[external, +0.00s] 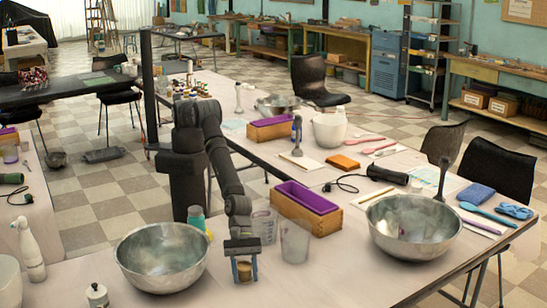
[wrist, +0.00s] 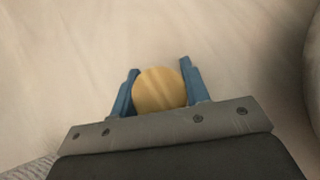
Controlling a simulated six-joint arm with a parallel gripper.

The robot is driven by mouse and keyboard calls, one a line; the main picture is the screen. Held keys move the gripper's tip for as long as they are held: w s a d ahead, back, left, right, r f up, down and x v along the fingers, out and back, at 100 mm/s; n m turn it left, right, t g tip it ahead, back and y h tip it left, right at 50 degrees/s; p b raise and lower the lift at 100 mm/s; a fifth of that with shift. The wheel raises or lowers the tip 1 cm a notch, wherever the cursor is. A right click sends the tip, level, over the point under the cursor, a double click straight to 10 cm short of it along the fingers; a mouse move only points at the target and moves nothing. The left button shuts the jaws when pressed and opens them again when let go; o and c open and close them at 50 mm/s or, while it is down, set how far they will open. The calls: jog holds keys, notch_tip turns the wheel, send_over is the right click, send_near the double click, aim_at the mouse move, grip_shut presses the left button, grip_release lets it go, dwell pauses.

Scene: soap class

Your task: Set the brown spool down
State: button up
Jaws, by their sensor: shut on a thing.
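The brown spool (external: 244,271) is between the blue fingers of my gripper (external: 243,268), near the front of the table between two metal bowls. My gripper is shut on it and points down. In the wrist view the spool's round tan top (wrist: 160,90) sits between the two blue fingertips (wrist: 158,82). The spool looks upright and is low over the pale table top. I cannot tell whether its base touches the table.
A metal bowl (external: 165,262) stands close on the left, another (external: 412,232) farther right. A clear beaker (external: 295,243) and a wooden box with purple lining (external: 306,208) stand behind to the right. The table front (external: 310,285) right of my gripper is bare.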

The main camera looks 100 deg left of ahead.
jog(key=shift+f, duration=0.2)
jog(key=o, duration=1)
jog(key=shift+a+r, duration=0.1)
jog(key=shift+r, duration=0.3)
jog(key=v, duration=1.1)
jog(key=shift+s+a+r, duration=0.15)
jog(key=shift+a, duration=0.05)
jog(key=shift+d, duration=0.1)
